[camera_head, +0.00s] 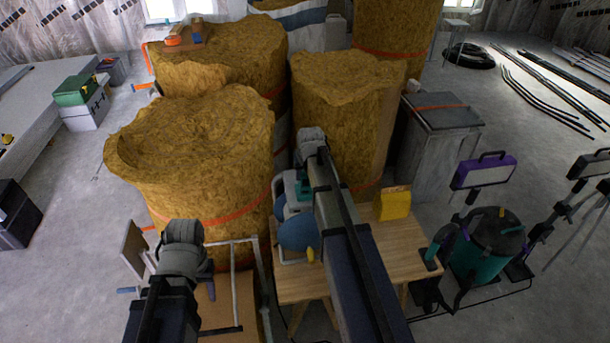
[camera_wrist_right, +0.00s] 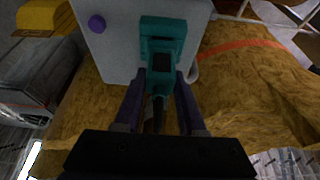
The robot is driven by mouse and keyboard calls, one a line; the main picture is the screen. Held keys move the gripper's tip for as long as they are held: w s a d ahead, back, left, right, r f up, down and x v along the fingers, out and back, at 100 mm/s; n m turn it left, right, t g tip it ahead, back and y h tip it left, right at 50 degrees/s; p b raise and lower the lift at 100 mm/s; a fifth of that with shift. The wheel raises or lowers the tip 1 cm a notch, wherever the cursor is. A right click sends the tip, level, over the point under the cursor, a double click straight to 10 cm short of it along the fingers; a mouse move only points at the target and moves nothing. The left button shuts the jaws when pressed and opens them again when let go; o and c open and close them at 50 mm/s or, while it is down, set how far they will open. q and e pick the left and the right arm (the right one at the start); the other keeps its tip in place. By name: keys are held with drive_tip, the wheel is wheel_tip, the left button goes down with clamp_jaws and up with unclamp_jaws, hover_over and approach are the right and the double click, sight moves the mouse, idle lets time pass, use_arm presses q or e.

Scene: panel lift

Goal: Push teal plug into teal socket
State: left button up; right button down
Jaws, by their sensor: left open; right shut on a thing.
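The teal plug (camera_wrist_right: 158,82) is between the two dark fingers of my right gripper (camera_wrist_right: 158,88), which is shut on it. The teal socket (camera_wrist_right: 163,30) is on a pale grey box (camera_wrist_right: 117,50), straight ahead of the plug. Plug and socket overlap in the right wrist view, so I cannot tell how deep the plug sits. In the head view my right arm largely covers the box and hides the plug and the fingertips. My left gripper (camera_head: 182,245) is open at the lower left, away from the box; its fingertips are hard to make out.
A wooden table (camera_head: 405,255) carries a yellow block (camera_head: 394,203) and a blue round thing (camera_head: 298,233). Large insulation rolls (camera_head: 195,160) stand behind. A purple knob (camera_wrist_right: 96,23) is on the box. A teal bucket (camera_head: 485,250) and lamp (camera_head: 483,172) stand right.

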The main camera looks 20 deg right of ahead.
drive_tip(key=shift+f+b, duration=0.5)
idle(0.4)
drive_tip(key=shift+c, duration=2)
unclamp_jaws()
drive_tip(key=shift+r, duration=0.1)
drive_tip(key=p+v, duration=0.7)
drive_tip(key=shift+r, duration=0.3)
drive_tip(key=shift+s, duration=0.15)
drive_tip(key=s+a+f+n+g+b, duration=0.2)
drive_tip(key=s+a+f+n+b, duration=0.1)
drive_tip(key=s+a, duration=0.8)
drive_tip(key=s+a+f+n+g+b, duration=0.2)
drive_tip(key=s+a+f, duration=0.4)
drive_tip(key=s+a, duration=0.6)
drive_tip(key=a+n+b, duration=0.1)
drive_tip(key=a+b, duration=0.1)
drive_tip(key=a, duration=0.1)
drive_tip(key=shift+s+a+f+n+g+b, duration=0.2)
drive_tip(key=shift+a+f+n+g+b, duration=0.1)
drive_tip(key=shift+a+n+g+b, duration=0.1)
